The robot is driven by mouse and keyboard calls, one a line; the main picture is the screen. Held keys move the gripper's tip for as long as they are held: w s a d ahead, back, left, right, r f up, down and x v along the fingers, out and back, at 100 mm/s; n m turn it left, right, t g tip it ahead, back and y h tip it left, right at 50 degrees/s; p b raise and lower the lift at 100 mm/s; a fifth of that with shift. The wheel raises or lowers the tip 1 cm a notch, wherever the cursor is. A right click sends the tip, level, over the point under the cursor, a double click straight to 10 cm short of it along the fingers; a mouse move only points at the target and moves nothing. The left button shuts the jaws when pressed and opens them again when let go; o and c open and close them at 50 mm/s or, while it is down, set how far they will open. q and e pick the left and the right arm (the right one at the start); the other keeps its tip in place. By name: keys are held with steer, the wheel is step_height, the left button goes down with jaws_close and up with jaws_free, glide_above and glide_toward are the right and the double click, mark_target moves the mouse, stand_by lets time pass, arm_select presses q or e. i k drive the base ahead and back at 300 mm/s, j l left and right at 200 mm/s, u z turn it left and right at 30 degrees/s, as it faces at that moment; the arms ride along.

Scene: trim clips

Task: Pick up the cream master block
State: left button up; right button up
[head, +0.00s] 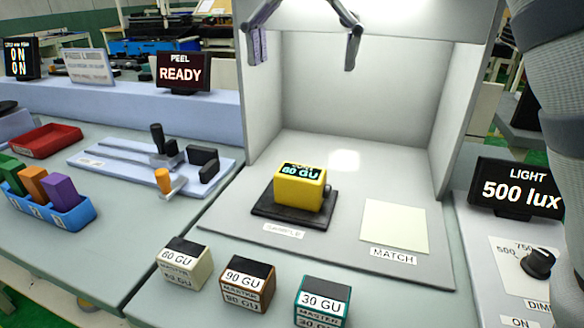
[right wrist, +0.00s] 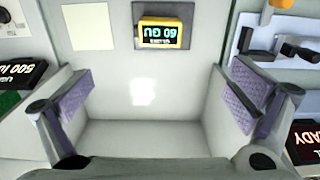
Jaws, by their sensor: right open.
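The cream master block (head: 184,265), with a dark top and a 60 GU label, stands at the front left of the bench in the head view, left of the others. My right gripper (head: 305,45) is open and empty, high in the light booth, well above and behind the block. In the right wrist view its two purple-padded fingers (right wrist: 162,95) are wide apart, with nothing between them. The cream block does not show in that view. My left gripper is not in view.
A brown 90 GU block (head: 247,285) and a teal 30 GU block (head: 322,301) stand right of the cream block. A yellow meter (head: 300,188) sits on a black pad (head: 264,210) behind them. A MATCH card (head: 395,227) lies right. The booth's side walls (head: 465,100) flank the gripper.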

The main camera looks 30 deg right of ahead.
mark_target(182, 262)
steer(key=k+j, duration=1.2)
steer(key=k, duration=0.05)
